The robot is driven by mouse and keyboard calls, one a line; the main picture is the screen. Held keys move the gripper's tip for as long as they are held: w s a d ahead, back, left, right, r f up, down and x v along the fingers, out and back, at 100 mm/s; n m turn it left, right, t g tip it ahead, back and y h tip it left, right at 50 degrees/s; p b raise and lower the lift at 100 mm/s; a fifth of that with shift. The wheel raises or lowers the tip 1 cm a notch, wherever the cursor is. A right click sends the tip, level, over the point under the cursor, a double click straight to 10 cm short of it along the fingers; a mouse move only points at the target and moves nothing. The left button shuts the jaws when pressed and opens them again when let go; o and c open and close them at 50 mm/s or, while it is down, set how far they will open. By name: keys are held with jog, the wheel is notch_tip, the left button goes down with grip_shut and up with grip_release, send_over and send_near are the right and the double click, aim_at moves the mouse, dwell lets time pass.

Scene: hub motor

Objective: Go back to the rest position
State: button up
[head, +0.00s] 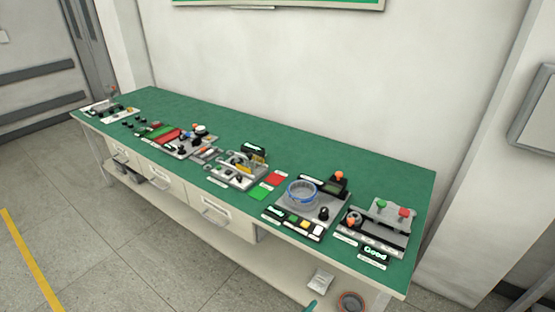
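My gripper and arm do not show in the head view. The long workbench with a green top (375,170) runs from the far left to the near right. On it, at the right middle, a station with a blue-rimmed ring (302,194) stands next to an orange-knobbed unit (339,178). At the right end is a grey fixture with green and red buttons (385,222).
Red and green pads (262,191) and several small devices line the bench. White drawers (213,213) hang below it. A round item (351,302) and a small packet (320,280) lie low near the right end. Tiled floor at the left front is clear.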

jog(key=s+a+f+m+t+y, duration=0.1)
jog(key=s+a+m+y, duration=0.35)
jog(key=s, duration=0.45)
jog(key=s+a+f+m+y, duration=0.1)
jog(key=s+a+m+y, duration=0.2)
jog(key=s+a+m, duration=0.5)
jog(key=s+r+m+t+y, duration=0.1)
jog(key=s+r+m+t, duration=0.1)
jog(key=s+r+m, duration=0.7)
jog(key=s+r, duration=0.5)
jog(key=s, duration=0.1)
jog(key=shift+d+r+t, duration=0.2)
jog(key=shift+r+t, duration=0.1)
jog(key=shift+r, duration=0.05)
